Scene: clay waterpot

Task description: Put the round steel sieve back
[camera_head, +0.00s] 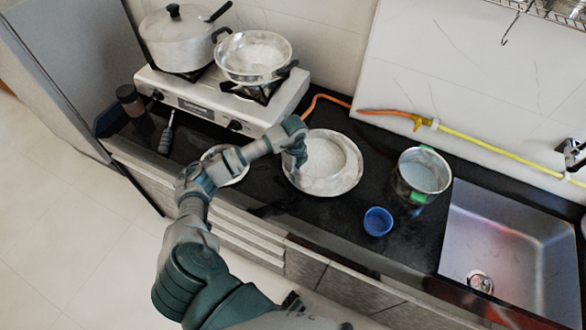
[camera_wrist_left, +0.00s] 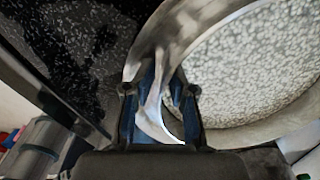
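The round steel sieve (camera_head: 325,165), a wide shiny rim around a pale speckled round middle, sits on the black counter in front of the stove's right side. My left gripper (camera_head: 300,156) is at its upper-left rim. In the left wrist view the sieve's rim (camera_wrist_left: 185,28) curves across the top and right. There my left gripper's fingers (camera_wrist_left: 162,85) close in on both sides of a curved metal piece at the rim, and look shut on it. The fingertips are partly hidden. My right gripper is not in view.
A gas stove holds a lidded pot (camera_head: 178,40) and a steel pan (camera_head: 253,57). A small blue cup (camera_head: 377,221) and a steel pot (camera_head: 423,174) stand to the right, before the sink (camera_head: 510,245). A small white dish (camera_head: 225,165) lies partly behind my left arm.

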